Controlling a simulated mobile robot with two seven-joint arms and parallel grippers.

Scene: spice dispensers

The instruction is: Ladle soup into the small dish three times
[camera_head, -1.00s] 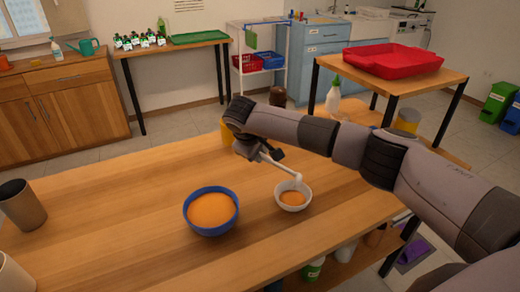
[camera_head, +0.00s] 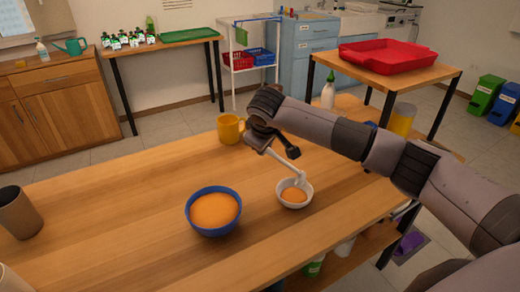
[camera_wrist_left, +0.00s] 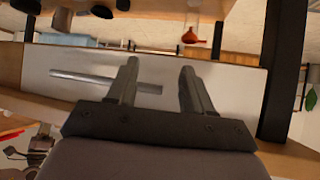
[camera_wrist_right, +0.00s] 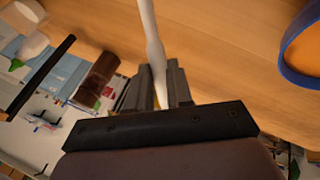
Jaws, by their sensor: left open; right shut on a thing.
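A blue bowl (camera_head: 214,211) of orange soup stands on the wooden table. A small white dish (camera_head: 294,194) with orange soup in it stands to its right. My right gripper (camera_head: 262,143) is shut on the handle of a white ladle (camera_head: 285,164). The ladle's lower end is at the small dish, over or in it; I cannot tell whether it touches the soup. In the right wrist view the white ladle handle (camera_wrist_right: 151,45) runs up from between the fingers, and part of the blue bowl (camera_wrist_right: 300,50) shows. My left gripper (camera_wrist_left: 160,85) is open and empty, away from the dishes.
A yellow mug (camera_head: 230,128) stands behind my right gripper. A brown cup (camera_head: 18,212) is at the table's left edge. A red tray (camera_head: 387,56) lies on a side table at the back right. The table's left half is mostly clear.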

